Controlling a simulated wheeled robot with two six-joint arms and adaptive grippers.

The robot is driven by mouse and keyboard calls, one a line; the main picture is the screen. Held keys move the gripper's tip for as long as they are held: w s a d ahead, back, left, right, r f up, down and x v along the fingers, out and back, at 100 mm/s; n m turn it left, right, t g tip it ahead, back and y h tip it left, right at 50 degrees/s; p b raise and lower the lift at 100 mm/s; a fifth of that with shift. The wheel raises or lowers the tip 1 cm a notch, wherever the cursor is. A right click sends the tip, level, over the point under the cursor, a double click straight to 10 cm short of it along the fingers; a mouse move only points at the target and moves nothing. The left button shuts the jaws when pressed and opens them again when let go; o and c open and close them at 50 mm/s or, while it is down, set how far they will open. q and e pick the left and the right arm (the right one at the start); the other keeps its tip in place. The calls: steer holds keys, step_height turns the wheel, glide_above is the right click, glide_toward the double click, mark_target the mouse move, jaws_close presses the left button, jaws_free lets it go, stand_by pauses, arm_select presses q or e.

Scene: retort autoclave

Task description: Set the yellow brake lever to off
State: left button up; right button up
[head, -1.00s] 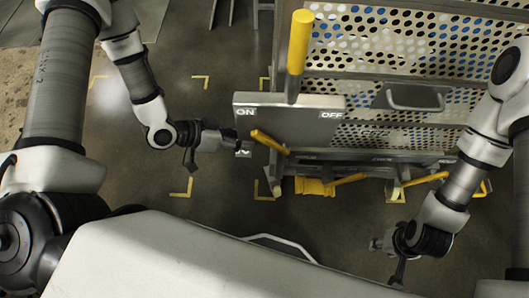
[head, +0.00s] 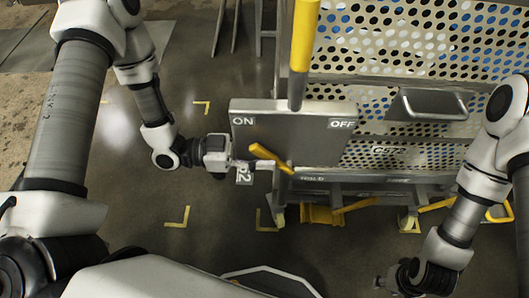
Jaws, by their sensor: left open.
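The short yellow brake lever (head: 268,157) slants from its pivot up and to the left, toward the ON side of a grey plate (head: 290,138) marked ON at left and OFF at right. My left gripper (head: 246,164) comes in from the left and is open. Its fingertips are at the left side of the lever, very close to it; whether they touch cannot be told. My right gripper (head: 384,282) is low at the right, away from the lever, and its fingers are too small to read.
A post with a yellow top (head: 304,38) rises over the plate. A perforated metal rack (head: 440,75) with a grey handle (head: 437,104) stands behind and right. A yellow pedal-like part (head: 320,214) is below the lever. Open floor with yellow corner marks (head: 180,217) lies left.

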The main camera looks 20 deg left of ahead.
arm_select(q)
steer(key=shift+d, duration=0.1)
jaws_close()
steer(key=d+r+y+p, duration=0.1)
steer(key=p, duration=0.3)
steer(key=shift+w+d+r+g+y, duration=0.1)
steer(key=shift+r+g+y, duration=0.2)
steer(key=shift+r+y, duration=0.1)
steer(key=shift+w+d+y+p, duration=0.1)
steer(key=shift+d+y+p, duration=0.15)
steer(key=shift+p, duration=0.25)
steer(key=shift+f+y, duration=0.2)
steer(key=shift+y, duration=0.05)
steer(key=shift+f, duration=0.15)
jaws_free()
